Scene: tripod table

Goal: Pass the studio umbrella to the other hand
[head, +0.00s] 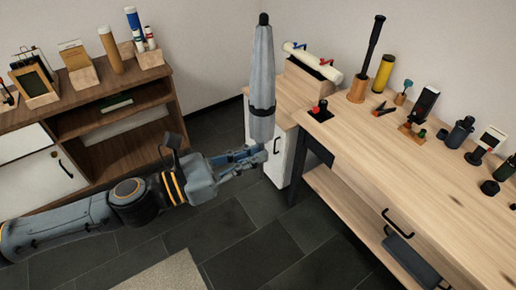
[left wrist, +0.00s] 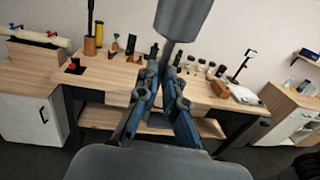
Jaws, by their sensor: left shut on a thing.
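The studio umbrella (head: 262,85) is grey, folded and upright, with a black tip at the top. It stands in the air in front of the wall, left of the workbench. My left gripper (head: 259,156) is shut on it just below the grey canopy. In the left wrist view the lower end of the umbrella (left wrist: 182,18) shows at the top, above the fingers of the left gripper (left wrist: 163,82). The part between the fingers is mostly hidden. My right gripper is in neither view.
A wooden workbench (head: 390,160) on the right bears several tools, including a black-handled one in a wooden block (head: 357,90). A lower cabinet (head: 286,98) with a white roll stands behind the umbrella. A brown shelf unit (head: 122,135) is at the left. Dark floor tiles (head: 270,235) are clear.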

